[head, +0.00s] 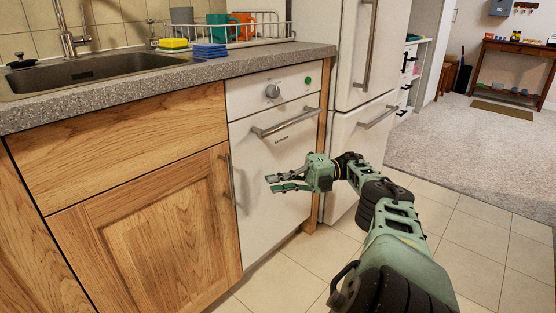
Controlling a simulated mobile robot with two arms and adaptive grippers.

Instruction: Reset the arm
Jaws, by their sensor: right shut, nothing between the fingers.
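My right gripper (272,183) is in the middle of the head view, at the end of my green and black right arm. It is shut, with nothing held in it. It hovers in front of the white dishwasher (270,215), below the dishwasher's bar handle (287,122). I cannot tell whether it touches the door. The dishwasher door is closed. My left gripper is not in view.
A wooden cabinet (140,235) and grey counter (215,75) with a sink (90,70) stand at the left. A dish rack (265,28), yellow sponge (173,43) and blue sponges (209,51) sit on the counter. A white fridge (345,55) stands behind. Tiled floor (480,240) is clear at right.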

